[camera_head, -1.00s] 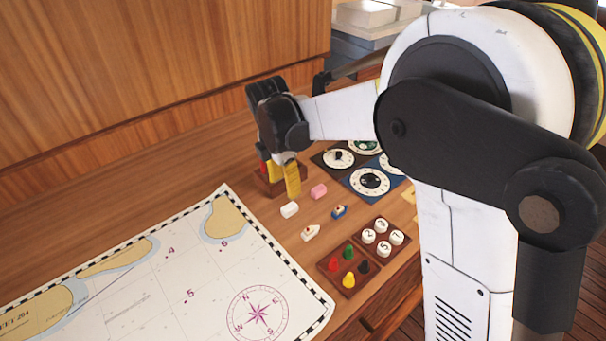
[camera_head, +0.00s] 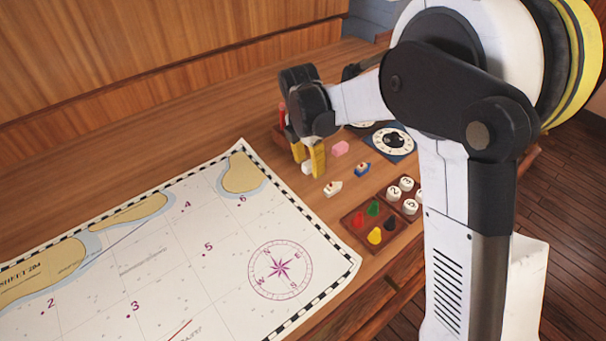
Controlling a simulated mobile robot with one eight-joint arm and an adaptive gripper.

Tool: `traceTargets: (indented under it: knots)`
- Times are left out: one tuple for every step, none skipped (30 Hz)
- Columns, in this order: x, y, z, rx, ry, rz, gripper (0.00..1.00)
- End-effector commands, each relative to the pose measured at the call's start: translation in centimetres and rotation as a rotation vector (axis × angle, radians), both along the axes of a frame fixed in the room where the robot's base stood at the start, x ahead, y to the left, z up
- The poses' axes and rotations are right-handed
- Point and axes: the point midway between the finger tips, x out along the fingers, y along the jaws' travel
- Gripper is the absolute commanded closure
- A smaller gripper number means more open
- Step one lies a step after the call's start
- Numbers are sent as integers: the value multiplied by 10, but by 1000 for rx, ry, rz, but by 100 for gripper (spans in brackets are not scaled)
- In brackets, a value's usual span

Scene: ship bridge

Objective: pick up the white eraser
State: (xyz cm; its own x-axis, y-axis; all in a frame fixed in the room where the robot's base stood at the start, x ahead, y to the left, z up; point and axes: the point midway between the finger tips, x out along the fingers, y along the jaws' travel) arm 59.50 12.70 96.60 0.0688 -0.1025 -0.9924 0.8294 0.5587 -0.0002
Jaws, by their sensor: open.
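The white eraser (camera_head: 307,168) lies on the wooden desk, just right of the chart's upper corner. My gripper (camera_head: 308,160) points down over it, with its yellow fingers apart. The white eraser shows between and just beyond the fingertips and is partly hidden by them. I cannot tell whether the fingers touch it or how far above the desk the tips are. A pink eraser (camera_head: 340,148) lies to the right of the gripper.
A white toy boat (camera_head: 333,188) and a blue one (camera_head: 362,168) stand close by on the right. A tray of coloured pegs (camera_head: 374,224), a tray of numbered discs (camera_head: 402,194) and dial cards (camera_head: 394,141) lie further right. The chart (camera_head: 200,260) covers the desk's front left.

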Motion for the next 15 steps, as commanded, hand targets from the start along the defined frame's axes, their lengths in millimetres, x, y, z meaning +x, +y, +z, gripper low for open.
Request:
traceTargets:
  knots:
    - [1,-3,-7,0,0,-1,51]
    - [1,-3,-7,0,0,0,51]
    - [1,-4,-7,0,0,0,51]
    - [1,-3,-6,0,0,0,51]
    - [1,-3,-5,0,0,0,51]
    - [1,-3,-5,0,0,0,51]
    - [1,-3,-5,0,0,0,51]
    - [1,-3,-5,0,0,0,56]
    - [1,-3,-5,0,0,0,68]
    - [1,-3,-5,0,0,0,77]
    - [1,-3,-5,0,0,0,86]
    - [1,-3,-5,0,0,0,99]
    - [1,-3,-5,0,0,0,100]
    - [1,-3,-5,0,0,0,100]
    - [1,-3,-5,0,0,0,100]
